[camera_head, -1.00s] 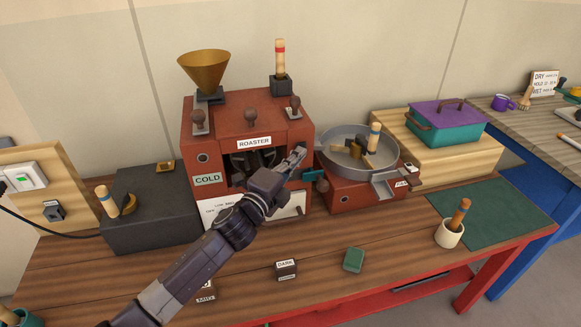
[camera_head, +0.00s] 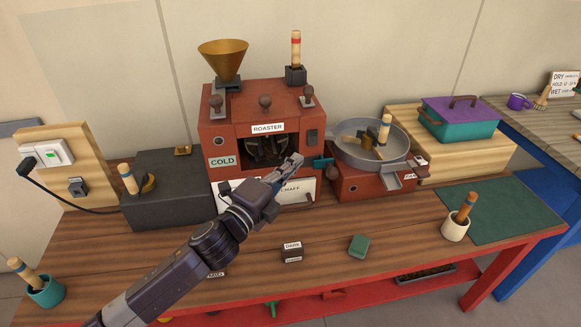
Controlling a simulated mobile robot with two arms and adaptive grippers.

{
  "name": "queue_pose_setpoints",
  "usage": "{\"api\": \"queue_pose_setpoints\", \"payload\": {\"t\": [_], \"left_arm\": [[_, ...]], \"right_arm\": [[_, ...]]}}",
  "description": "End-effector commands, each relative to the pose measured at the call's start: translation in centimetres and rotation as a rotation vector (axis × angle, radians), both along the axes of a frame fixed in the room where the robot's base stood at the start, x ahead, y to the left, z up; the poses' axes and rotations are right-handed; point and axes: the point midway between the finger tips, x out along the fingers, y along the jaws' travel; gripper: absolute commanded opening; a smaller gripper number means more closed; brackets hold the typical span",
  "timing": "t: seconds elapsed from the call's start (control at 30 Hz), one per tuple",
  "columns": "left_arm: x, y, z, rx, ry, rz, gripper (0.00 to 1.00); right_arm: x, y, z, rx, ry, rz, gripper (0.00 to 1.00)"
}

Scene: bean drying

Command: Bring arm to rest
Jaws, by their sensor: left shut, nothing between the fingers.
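My left arm comes in from the lower left. Its gripper (camera_head: 291,164) is shut and empty, raised in front of the red roaster (camera_head: 224,123), at its lower right. The roaster carries a brass funnel (camera_head: 224,59) on top and a "COLD" sign on its front. My gripper and wrist hide part of the roaster's lower front and the "CHAFF" drawer (camera_head: 300,188). My right gripper is not in view.
A round cooling tray (camera_head: 345,150) stands right of the roaster. A dark grey box (camera_head: 165,203) is to its left. A white cup (camera_head: 454,229), a green block (camera_head: 359,246), a "DARK" block (camera_head: 291,252) and a teal cup (camera_head: 47,292) stand near the front.

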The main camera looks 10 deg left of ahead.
Motion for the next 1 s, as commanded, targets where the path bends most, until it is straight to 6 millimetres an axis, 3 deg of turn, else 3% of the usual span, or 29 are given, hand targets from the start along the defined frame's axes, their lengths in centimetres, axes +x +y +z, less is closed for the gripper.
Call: {"api": "queue_pose_setpoints", "payload": {"t": [0.27, 0.73, 0.87, 1.0], "left_arm": [[-1.1, 0.6, 0.2, -0.001, 0.0, 0.0, 0.0], [-1.3, 0.8, -0.4, -0.035, 0.036, 0.02, 0.0], [-2.8, 2.5, -3.6, -0.188, 0.207, 0.123, 0.0], [-7.2, 6.1, -10.0, -0.454, 0.525, 0.338, 0.0]], "right_arm": [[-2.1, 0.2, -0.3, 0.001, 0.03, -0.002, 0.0], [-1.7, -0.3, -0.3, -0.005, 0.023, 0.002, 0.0], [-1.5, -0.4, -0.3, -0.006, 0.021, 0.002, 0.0], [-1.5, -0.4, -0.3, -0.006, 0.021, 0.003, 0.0]]}}
